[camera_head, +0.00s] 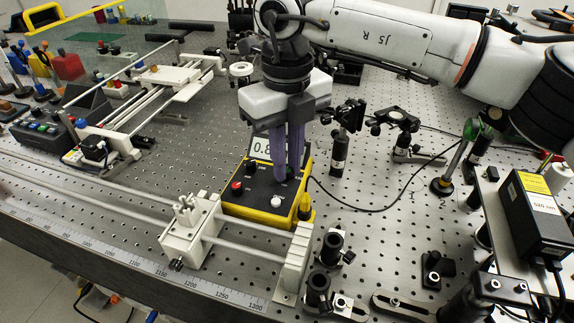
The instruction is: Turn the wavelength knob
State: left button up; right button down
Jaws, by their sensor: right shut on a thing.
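A yellow and black meter box (248,203) with a small display (261,148) stands on the perforated bench near the middle. A red knob (237,188) and a white knob (276,201) are on its top panel. My right gripper (287,178) points straight down over the right part of this panel. Its purple fingers are close together and shut on a small dark knob, mostly hidden, with a green bit beside the fingertips. The gripper also covers the right part of the display. I cannot tell which knob is the wavelength knob. My left gripper is not in view.
A white rail carriage (190,229) on rods stands close in front of the box at left. Black optic posts (341,147) stand just right of my gripper. A black laser box (540,215) is at far right. A black cable runs right from the box.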

jog(key=m+b, duration=0.1)
jog(key=m, duration=0.4)
jog(key=shift+b, duration=0.35)
jog(key=shift+m, duration=0.4)
jog(key=c, duration=1.7)
grip_release()
notch_tip(320, 180, up, 10)
jog(key=shift+r, duration=0.2)
